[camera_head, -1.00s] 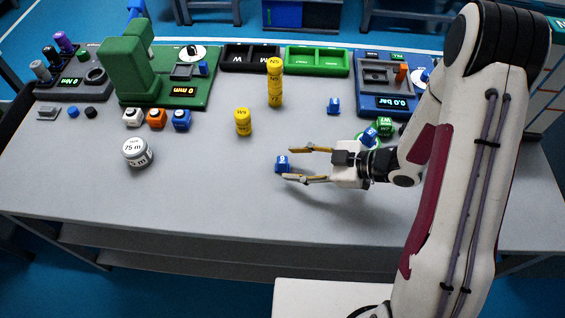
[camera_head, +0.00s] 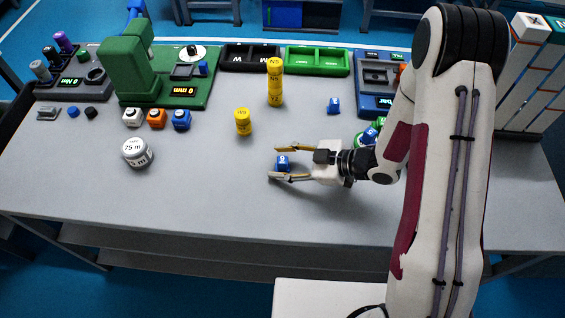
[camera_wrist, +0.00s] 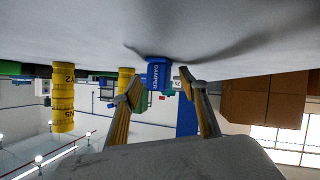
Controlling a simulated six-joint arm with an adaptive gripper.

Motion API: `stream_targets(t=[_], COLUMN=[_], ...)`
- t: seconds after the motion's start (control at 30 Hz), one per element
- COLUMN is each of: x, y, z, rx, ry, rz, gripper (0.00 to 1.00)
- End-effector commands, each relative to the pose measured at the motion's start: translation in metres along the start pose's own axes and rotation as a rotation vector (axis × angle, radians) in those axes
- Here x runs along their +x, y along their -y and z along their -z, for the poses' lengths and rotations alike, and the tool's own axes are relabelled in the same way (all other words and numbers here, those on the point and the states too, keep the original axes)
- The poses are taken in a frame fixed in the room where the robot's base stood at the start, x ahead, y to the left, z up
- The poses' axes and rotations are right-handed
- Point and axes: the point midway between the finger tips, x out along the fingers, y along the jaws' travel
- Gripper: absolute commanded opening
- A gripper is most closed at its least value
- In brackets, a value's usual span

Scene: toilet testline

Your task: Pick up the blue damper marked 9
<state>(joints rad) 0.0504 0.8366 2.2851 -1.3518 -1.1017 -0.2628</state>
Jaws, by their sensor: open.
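The blue damper marked 9 (camera_head: 283,163) stands on the grey table, right of the white 75 m piece. In the wrist view the damper (camera_wrist: 159,73) shows the word DAMPER on its side, between and just beyond the fingertips. My gripper (camera_head: 273,162) comes in from the right, low over the table. Its fingers are open, one on the far side and one on the near side of the damper. In the wrist view the gripper (camera_wrist: 160,84) shows a gap between its fingers. I cannot tell whether either finger touches the damper.
A yellow stack (camera_head: 275,82) and a shorter yellow piece (camera_head: 243,122) stand behind the damper. The white 75 m piece (camera_head: 137,152) is at the left. A blue clip-like piece (camera_head: 334,106) lies behind right. The table's front area is clear.

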Motion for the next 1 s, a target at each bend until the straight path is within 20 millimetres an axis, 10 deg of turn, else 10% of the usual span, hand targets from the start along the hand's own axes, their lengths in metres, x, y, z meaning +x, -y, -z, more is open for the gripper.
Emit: stream_targets(t=[0.07, 0.23, 1.0], x=[0.000, 0.000, -0.008], y=[0.000, 0.000, -0.005], z=[0.000, 0.000, 0.015], rx=[0.000, 0.000, -0.002], ry=[0.000, 0.000, 0.000], rz=[0.000, 0.000, -0.002], gripper=[0.43, 0.00, 0.00])
